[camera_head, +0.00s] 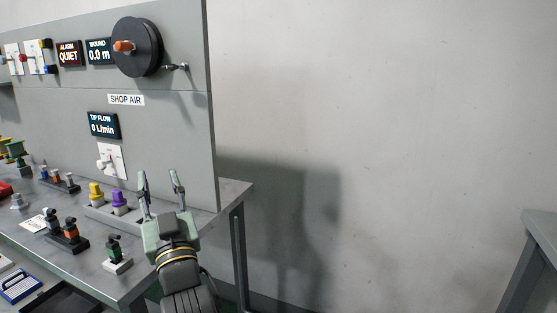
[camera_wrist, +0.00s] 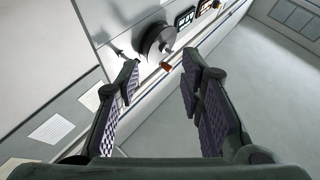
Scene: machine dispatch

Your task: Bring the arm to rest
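My gripper (camera_head: 160,184) is at the right end of the grey workbench (camera_head: 205,205), in front of the panel's lower right corner. Its two fingers point up and stand apart with nothing between them. In the wrist view my gripper (camera_wrist: 162,98) is also open and empty. The fingers appear clear of the panel, though the exact gap cannot be told. My forearm comes up from the bottom of the head view.
The grey panel (camera_head: 180,120) carries a black reel (camera_head: 136,47), displays and a white switch plate (camera_head: 110,160). A purple-topped piece (camera_head: 119,201), a yellow-topped piece (camera_head: 96,192) and a green-and-black fitting (camera_head: 115,254) stand left of my gripper. Another table (camera_head: 541,235) is far right. Open space lies between.

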